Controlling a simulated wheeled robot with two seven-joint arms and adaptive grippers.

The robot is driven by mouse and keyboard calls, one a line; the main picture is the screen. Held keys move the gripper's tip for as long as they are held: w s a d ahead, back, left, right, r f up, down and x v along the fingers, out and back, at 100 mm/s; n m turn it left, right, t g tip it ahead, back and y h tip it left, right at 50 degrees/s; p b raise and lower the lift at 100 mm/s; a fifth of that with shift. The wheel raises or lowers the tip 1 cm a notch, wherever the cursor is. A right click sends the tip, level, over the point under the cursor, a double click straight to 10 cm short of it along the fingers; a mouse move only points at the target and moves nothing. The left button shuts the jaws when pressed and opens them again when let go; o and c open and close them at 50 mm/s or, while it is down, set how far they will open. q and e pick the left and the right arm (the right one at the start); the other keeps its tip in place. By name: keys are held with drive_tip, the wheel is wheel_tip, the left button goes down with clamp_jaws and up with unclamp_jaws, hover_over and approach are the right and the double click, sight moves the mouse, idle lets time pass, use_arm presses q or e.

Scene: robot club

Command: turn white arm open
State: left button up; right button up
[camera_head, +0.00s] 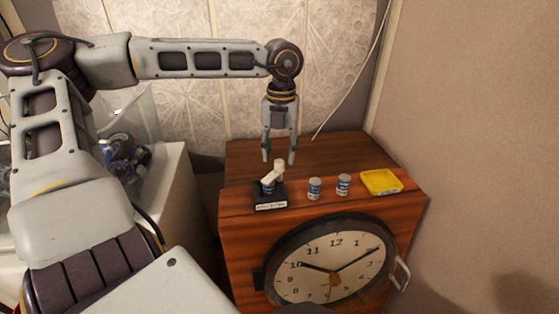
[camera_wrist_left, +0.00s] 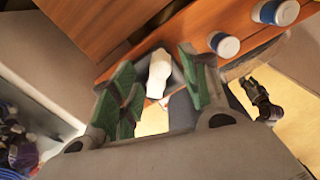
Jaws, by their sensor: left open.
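The white arm (camera_head: 274,173) is a short white lever on a small black-based stand (camera_head: 270,202) with a label on its front. It stands on top of the wooden clock cabinet near its front left.
Two small blue-and-white jars (camera_head: 315,188) (camera_head: 343,184) and a yellow tray (camera_head: 381,182) stand to the right on the wooden cabinet (camera_head: 240,235). A clock face (camera_head: 332,267) and a metal handle (camera_head: 401,274) are on its front.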

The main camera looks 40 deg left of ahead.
sight(273, 176)
use_arm(q)
drive_tip(key=shift+f, duration=1.4)
clamp_jaws()
